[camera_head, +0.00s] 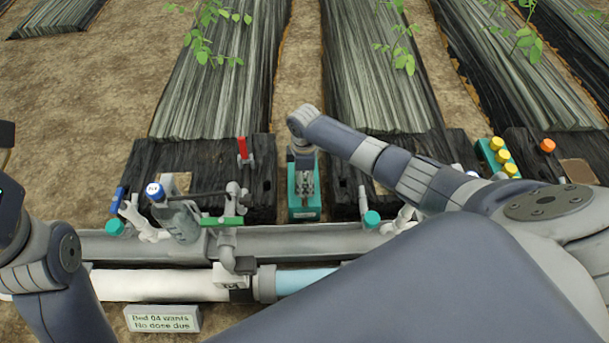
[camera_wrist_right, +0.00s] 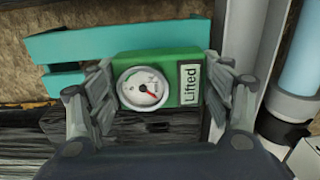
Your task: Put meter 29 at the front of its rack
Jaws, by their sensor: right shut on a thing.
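The meter has a round white dial with a red needle and a white tag reading "Lifted". I see no number 29 on it. The teal rack (camera_wrist_right: 90,42) shows beside and behind the meter; I cannot tell whether they touch. In the head view the meter is hidden or too small to make out. My left gripper is out of view.
A grey rail and a white and light-blue pipe (camera_head: 160,285) run across the front. A teal holder with yellow caps (camera_head: 497,156) is at right. A sign (camera_head: 163,319) reads "Bed 04 wants No dose due".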

